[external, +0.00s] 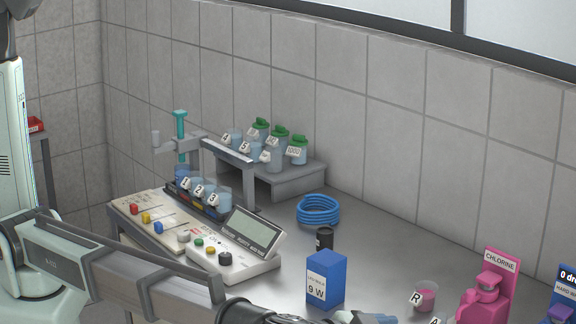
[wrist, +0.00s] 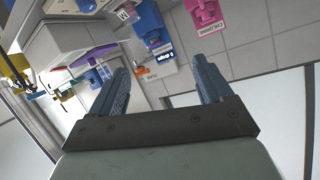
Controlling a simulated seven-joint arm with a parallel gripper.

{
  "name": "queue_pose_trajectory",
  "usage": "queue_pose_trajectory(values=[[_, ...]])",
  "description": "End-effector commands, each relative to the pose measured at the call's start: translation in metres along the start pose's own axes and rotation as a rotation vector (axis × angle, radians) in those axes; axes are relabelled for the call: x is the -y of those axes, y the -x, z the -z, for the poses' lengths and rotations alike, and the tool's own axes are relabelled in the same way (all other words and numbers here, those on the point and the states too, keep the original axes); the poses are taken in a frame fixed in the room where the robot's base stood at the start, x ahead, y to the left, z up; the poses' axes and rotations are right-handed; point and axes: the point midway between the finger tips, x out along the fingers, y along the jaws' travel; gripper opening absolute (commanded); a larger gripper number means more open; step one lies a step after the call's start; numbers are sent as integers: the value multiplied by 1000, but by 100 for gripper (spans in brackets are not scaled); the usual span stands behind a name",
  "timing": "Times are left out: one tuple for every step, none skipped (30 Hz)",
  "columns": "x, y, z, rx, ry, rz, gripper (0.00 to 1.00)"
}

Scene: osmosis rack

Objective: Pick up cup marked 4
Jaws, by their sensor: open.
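The cup marked 4 (external: 236,137) appears to be the small clear cup at the left end of the raised shelf. Its label is small and tilted, so the digit is hard to read. Cups marked 5 (external: 255,146) and 6 (external: 275,160) stand beside it on the shelf. My gripper (wrist: 160,72) is open and empty in the wrist view, far from these cups. In the external view, my arm crosses the bottom edge and its end is partly cut off. The cup marked 4 cannot be made out in the wrist view.
Green-lidded jars (external: 279,137) stand behind the cups. Cups 1, 2 and 3 (external: 211,196) sit in a lower rack in front. A control box (external: 237,254), blue coil (external: 318,210), blue carton (external: 326,279) and pink chlorine dispenser (external: 484,298) stand on the bench.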

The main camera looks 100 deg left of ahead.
Motion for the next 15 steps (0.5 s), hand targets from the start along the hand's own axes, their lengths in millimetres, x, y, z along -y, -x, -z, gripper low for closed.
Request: queue_pose_trajectory(values=[[17, -16, 8, 13, 9, 22, 79], [27, -26, 10, 23, 12, 34, 79], [40, -39, 13, 37, 14, 50, 79], [50, -49, 14, 50, 18, 62, 79], [61, -59, 16, 63, 20, 73, 79], [76, -72, 17, 81, 23, 89, 79], [87, -83, 18, 96, 27, 101, 79], [99, -92, 19, 110, 30, 112, 79], [114, -106, 19, 130, 34, 126, 79], [127, -115, 20, 145, 38, 138, 79], [138, -124, 20, 160, 40, 149, 79], [155, -136, 20, 180, 46, 162, 79], [167, -146, 20, 194, 50, 174, 79], [179, -154, 19, 209, 53, 182, 79], [196, -165, 19, 228, 59, 196, 79]])
